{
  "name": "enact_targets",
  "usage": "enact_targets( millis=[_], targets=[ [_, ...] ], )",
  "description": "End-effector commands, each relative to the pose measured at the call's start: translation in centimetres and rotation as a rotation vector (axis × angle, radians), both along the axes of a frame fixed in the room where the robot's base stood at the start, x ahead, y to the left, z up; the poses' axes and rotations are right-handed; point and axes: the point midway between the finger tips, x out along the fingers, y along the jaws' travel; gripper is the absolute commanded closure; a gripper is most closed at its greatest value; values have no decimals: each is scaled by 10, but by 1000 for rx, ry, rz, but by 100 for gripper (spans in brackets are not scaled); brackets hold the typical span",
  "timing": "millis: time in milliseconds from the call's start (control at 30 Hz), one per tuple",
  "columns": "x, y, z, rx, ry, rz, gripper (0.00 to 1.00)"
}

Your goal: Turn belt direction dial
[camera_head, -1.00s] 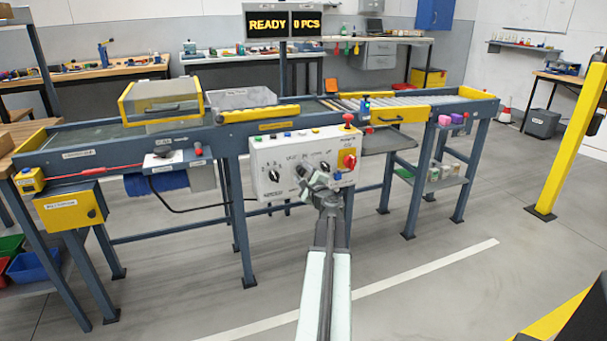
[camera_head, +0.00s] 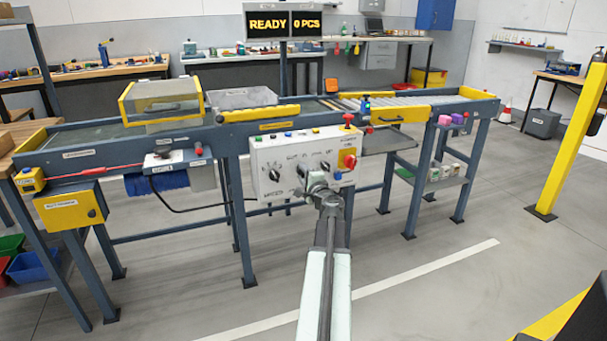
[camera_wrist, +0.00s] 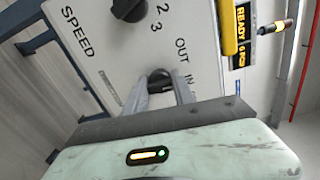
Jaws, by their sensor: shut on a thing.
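The control box (camera_head: 300,197) is a pale panel with dark dials on the front of the conveyor. The belt direction dial (camera_wrist: 159,75) is a small dark knob beside the words OUT and IN in the wrist view. My gripper (camera_wrist: 160,84) is shut on it, with one finger on each side. The fingers partly hide the dial, and I cannot tell where it points. In the head view my gripper (camera_head: 310,180) reaches the middle of the panel. The speed dial (camera_wrist: 130,8) is a larger black knob with numbers near it.
A red knob on a yellow plate (camera_head: 349,161) is at the panel's right, with a red button (camera_head: 347,118) above. The display (camera_head: 282,24) reads READY and 0 PCS. A black cable (camera_head: 190,210) hangs left of the box. Floor in front is open.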

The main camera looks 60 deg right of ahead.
Motion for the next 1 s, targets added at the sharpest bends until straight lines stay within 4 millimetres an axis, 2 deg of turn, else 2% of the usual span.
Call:
enact_targets(
  millis=[500, 1000],
  targets=[
    [-2, 1, -2, -356, 265, 1, 100],
    [-2, 1, -2, -504, 376, 1, 100]
  ],
)
